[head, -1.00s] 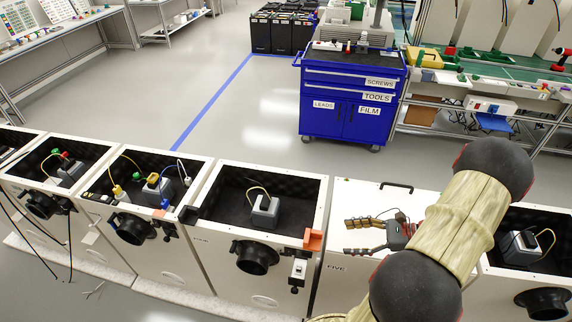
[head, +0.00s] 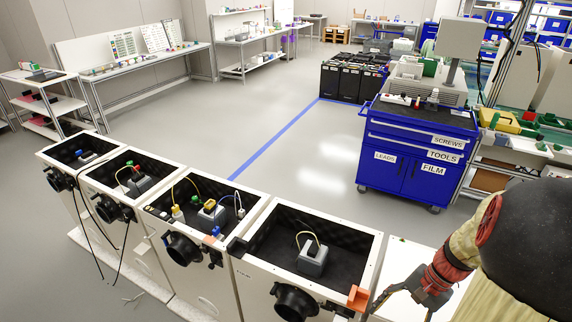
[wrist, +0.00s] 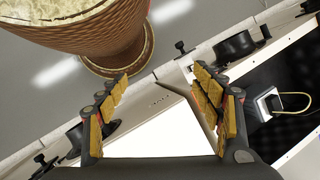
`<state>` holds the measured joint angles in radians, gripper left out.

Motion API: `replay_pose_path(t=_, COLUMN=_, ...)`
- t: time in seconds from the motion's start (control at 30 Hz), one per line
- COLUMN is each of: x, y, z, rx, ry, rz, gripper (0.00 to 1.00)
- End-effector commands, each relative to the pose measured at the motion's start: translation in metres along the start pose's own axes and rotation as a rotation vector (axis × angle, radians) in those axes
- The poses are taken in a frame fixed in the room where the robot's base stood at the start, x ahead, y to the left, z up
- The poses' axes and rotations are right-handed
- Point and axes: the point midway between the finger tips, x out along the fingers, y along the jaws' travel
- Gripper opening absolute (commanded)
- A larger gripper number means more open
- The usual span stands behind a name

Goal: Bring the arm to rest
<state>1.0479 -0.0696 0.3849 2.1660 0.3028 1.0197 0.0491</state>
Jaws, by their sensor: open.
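My arm, with cream links and black joints, reaches in from the lower right of the head view. My gripper (head: 405,302) hangs over the closed white cabinet (head: 408,262) and points down and left. In the wrist view my gripper (wrist: 160,82) shows two spread fingers with yellow pads and nothing between them. The white cabinet top (wrist: 155,138) lies behind the fingers there. I cannot tell the exact height of the fingers above it.
Open cabinets run leftward; the nearest (head: 325,238) holds a grey block (head: 312,260). In the wrist view, an open cabinet with a grey block (wrist: 268,104) lies right of the fingers. A blue cart (head: 415,150) stands behind the row.

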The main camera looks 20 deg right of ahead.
Motion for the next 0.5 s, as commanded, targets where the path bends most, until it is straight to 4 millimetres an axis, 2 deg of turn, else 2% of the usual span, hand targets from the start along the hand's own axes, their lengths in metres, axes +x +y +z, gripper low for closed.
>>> replay_pose_path(t=0.03, x=-0.009, y=-0.011, z=0.011, rx=-0.093, ry=0.051, rz=0.039, gripper=0.66)
replay_pose_path(t=0.2, x=-0.035, y=-0.041, z=0.044, rx=-0.378, ry=0.209, rz=0.141, gripper=0.66)
replay_pose_path(t=0.37, x=-0.056, y=-0.069, z=0.08, rx=-0.625, ry=0.347, rz=0.196, gripper=0.66)
replay_pose_path(t=0.5, x=-0.071, y=-0.091, z=0.116, rx=-0.824, ry=0.454, rz=0.212, gripper=0.66)
